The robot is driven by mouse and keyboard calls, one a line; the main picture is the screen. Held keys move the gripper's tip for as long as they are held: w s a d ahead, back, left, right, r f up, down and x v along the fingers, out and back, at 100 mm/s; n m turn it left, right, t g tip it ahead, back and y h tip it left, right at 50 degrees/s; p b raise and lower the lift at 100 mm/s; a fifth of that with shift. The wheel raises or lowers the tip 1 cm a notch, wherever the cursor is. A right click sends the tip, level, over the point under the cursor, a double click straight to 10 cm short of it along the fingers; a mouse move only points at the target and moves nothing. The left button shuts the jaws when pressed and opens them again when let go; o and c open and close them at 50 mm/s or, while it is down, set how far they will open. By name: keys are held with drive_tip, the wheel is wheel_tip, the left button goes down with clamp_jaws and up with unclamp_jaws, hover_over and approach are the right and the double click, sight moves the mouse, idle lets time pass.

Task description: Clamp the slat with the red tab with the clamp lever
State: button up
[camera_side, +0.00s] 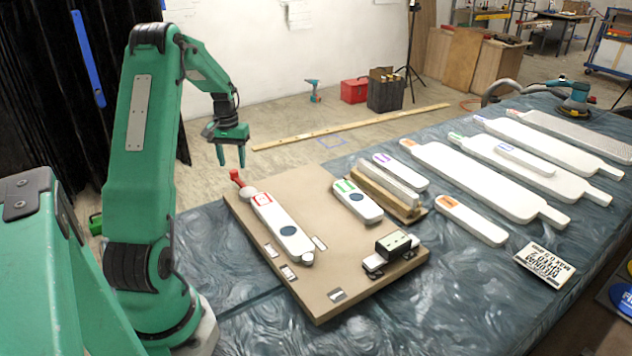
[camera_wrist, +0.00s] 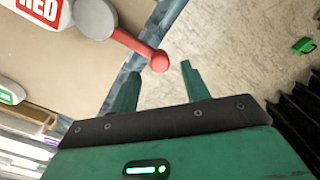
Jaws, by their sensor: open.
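The white slat with the red tab (camera_side: 285,226) lies on the brown board, with a dark round spot on it. The wrist view shows its end with the red label (camera_wrist: 42,10). The clamp lever (camera_side: 236,177) has a red handle and a grey round head beside the slat's far end. In the wrist view the lever's red handle (camera_wrist: 136,46) points away from the slat, over the board's edge. I cannot tell whether the head presses on the slat. My gripper (camera_side: 231,158) is open and empty above the handle; its fingertips (camera_wrist: 158,72) straddle the line of the red knob.
Several more white slats and a printed card (camera_side: 543,264) lie on the table to the right.

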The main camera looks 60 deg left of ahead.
sight(233, 170)
drive_tip(key=shift+f, duration=1.75)
clamp_jaws()
